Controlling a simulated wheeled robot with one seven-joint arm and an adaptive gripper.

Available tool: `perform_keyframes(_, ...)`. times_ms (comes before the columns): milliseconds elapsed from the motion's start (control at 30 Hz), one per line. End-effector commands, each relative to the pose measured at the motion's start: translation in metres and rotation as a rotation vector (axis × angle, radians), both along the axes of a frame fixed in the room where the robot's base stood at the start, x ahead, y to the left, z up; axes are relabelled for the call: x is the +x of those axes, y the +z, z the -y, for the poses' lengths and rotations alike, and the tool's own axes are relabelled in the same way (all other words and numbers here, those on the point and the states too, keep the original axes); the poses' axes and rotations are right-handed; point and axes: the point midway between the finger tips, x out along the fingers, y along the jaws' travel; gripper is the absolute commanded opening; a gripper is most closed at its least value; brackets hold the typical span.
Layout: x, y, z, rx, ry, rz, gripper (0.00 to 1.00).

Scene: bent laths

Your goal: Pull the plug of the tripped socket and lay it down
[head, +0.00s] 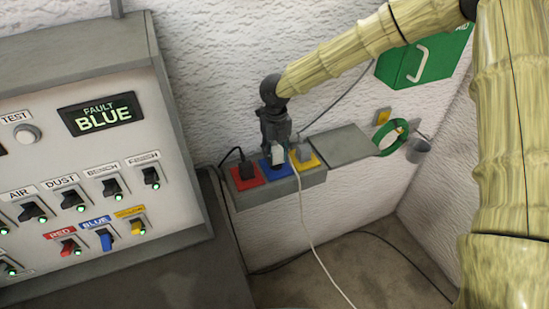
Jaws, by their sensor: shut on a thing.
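The panel display (104,114) reads "FAULT BLUE". The blue socket (284,172) is the middle one on a grey ledge, between a red socket (248,183) and a yellow socket (314,162). My gripper (277,147) points down over the blue socket and is shut on a pale plug (278,157). The plug is at the blue socket; I cannot tell whether it is fully seated. A white cord (305,225) runs down from beside it to the floor. A black plug (246,170) sits in the red socket and a grey plug (304,153) in the yellow one.
A bare grey shelf (340,145) adjoins the sockets on the right. Beyond it are a green ring (390,138) and a grey cup (419,147) on the wall. The switch panel (80,180) stands at left; its blue switch (105,240) points down.

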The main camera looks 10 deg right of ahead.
Motion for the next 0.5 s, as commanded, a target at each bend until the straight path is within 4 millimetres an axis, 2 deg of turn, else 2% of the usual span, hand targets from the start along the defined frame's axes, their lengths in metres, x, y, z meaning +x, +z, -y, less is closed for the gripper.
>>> perform_keyframes(500,0.000,0.017,0.000,0.000,0.000,0.000,0.00)
